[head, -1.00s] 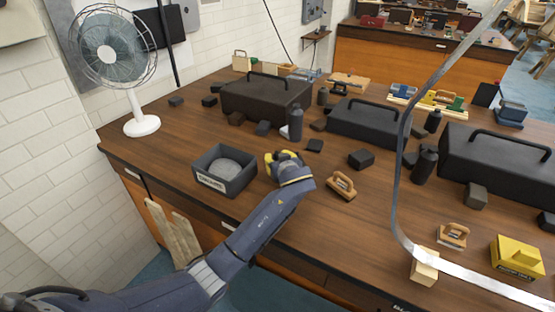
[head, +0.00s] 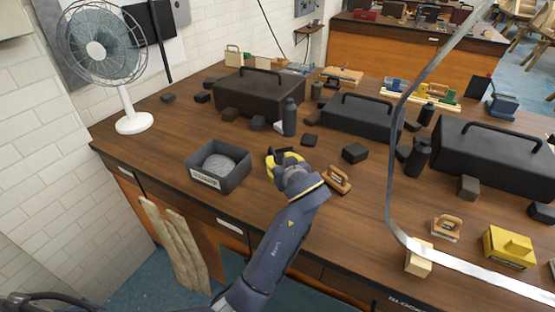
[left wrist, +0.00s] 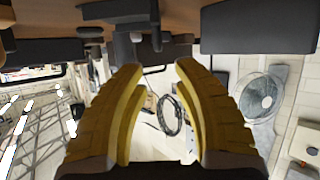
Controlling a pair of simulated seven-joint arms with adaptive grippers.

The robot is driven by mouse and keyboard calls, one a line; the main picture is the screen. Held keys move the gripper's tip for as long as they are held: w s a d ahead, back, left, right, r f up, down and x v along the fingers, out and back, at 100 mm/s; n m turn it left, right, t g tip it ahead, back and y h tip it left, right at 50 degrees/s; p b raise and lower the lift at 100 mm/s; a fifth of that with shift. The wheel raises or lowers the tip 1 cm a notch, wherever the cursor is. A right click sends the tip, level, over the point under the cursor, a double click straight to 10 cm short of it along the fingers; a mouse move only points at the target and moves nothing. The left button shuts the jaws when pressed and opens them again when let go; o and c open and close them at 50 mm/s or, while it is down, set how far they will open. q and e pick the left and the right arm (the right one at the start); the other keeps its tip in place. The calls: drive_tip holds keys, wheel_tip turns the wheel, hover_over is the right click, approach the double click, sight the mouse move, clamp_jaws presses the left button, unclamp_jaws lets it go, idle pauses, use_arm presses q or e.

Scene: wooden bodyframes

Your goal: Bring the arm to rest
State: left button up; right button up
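My left gripper (head: 285,157) has yellow fingers and is over the wooden workbench (head: 165,150), between a grey open box and a small wooden-handled tool. Its reach above the tabletop is hard to judge. In the left wrist view the two yellow fingers (left wrist: 158,68) stand apart with nothing between them. That view looks upside down across the bench, with the fan on its right side. My left forearm (head: 275,258) rises from the bottom edge of the head view. My right gripper is not in view.
A grey box (head: 205,187) with a round lump stands left of the gripper, and a wooden-handled tool (head: 337,180) right of it. A black bottle (head: 290,118) and dark toolboxes (head: 260,95) stand behind. A white fan (head: 132,122) is at far left.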

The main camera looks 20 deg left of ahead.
use_arm(q)
drive_tip(key=shift+s+d+r, duration=0.15)
drive_tip(key=shift+s+r, duration=0.05)
drive_tip(key=shift+s, duration=0.1)
